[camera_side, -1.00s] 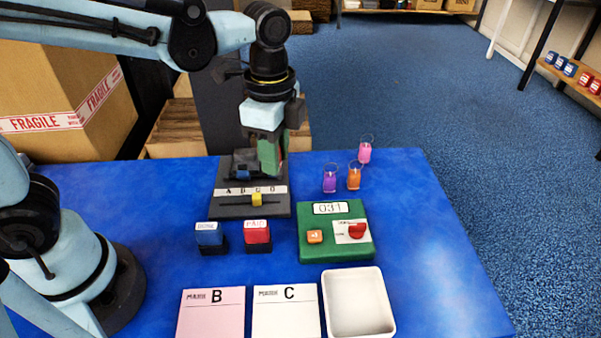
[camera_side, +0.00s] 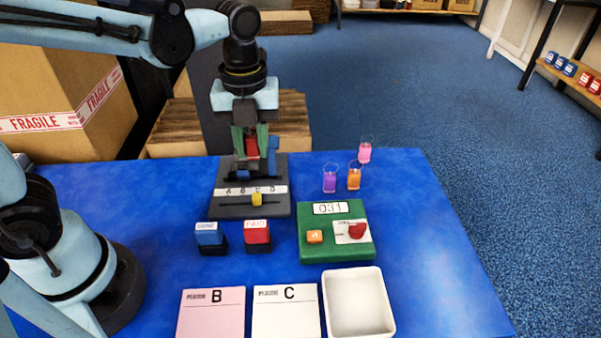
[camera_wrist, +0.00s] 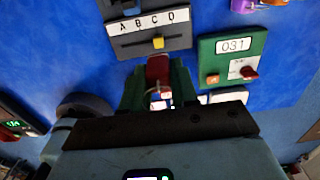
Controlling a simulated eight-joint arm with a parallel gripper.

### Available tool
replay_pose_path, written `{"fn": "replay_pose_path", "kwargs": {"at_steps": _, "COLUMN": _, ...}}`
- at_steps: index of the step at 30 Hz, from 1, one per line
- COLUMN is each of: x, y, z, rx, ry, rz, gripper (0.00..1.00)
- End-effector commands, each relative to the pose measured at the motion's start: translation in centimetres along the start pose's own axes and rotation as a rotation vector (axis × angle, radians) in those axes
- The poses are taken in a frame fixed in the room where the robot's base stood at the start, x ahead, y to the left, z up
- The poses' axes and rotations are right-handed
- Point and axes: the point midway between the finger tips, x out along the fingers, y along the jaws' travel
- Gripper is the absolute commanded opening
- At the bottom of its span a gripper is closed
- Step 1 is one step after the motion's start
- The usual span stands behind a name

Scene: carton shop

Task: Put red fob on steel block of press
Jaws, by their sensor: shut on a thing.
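My gripper (camera_side: 250,143) has green fingers and is shut on the red fob (camera_side: 252,148), above the back part of the dark grey press (camera_side: 228,209). In the wrist view the red fob (camera_wrist: 158,66) sits between the green fingers of my gripper (camera_wrist: 157,80). The press has an A B C D strip (camera_side: 251,190) and a yellow slider (camera_side: 257,199) at its front. The strip and slider also show in the wrist view. A blue part (camera_side: 243,174) shows low on the press, below my fingers. I cannot clearly make out the steel block.
Blue (camera_side: 209,235) and red (camera_side: 257,232) blocks stand before the press. A green counter box (camera_side: 312,249) reading 031 is at right, with purple, orange and pink glasses (camera_side: 355,178) behind. Cards B (camera_side: 212,318) and C (camera_side: 286,318) and a white tray (camera_side: 388,310) lie in front.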

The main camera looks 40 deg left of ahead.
Motion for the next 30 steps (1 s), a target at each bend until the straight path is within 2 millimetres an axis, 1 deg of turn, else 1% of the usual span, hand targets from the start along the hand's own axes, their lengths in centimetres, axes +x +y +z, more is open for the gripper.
{"fn": "replay_pose_path", "kwargs": {"at_steps": 3, "x": 1.5, "y": 0.9, "z": 2.4, "rx": -0.009, "ry": 0.000, "rz": 0.000, "gripper": 0.00}}
{"fn": "replay_pose_path", "kwargs": {"at_steps": 9, "x": 4.0, "y": 2.3, "z": 6.3, "rx": -0.009, "ry": 0.000, "rz": 0.000, "gripper": 0.00}}
{"fn": "replay_pose_path", "kwargs": {"at_steps": 12, "x": 5.0, "y": 2.9, "z": 8.0, "rx": -0.008, "ry": 0.000, "rz": 0.000, "gripper": 0.00}}
{"fn": "replay_pose_path", "kwargs": {"at_steps": 15, "x": 5.7, "y": 3.2, "z": 9.0, "rx": -0.006, "ry": 0.000, "rz": 0.000, "gripper": 0.00}}
{"fn": "replay_pose_path", "kwargs": {"at_steps": 20, "x": 6.3, "y": 3.5, "z": 9.7, "rx": -0.003, "ry": 0.000, "rz": 0.000, "gripper": 0.00}}
{"fn": "replay_pose_path", "kwargs": {"at_steps": 27, "x": 9.1, "y": 3.4, "z": 9.7, "rx": -0.003, "ry": 0.000, "rz": 0.000, "gripper": 0.00}}
{"fn": "replay_pose_path", "kwargs": {"at_steps": 30, "x": 9.9, "y": 3.4, "z": 9.7, "rx": -0.003, "ry": -0.001, "rz": 0.000, "gripper": 0.00}}
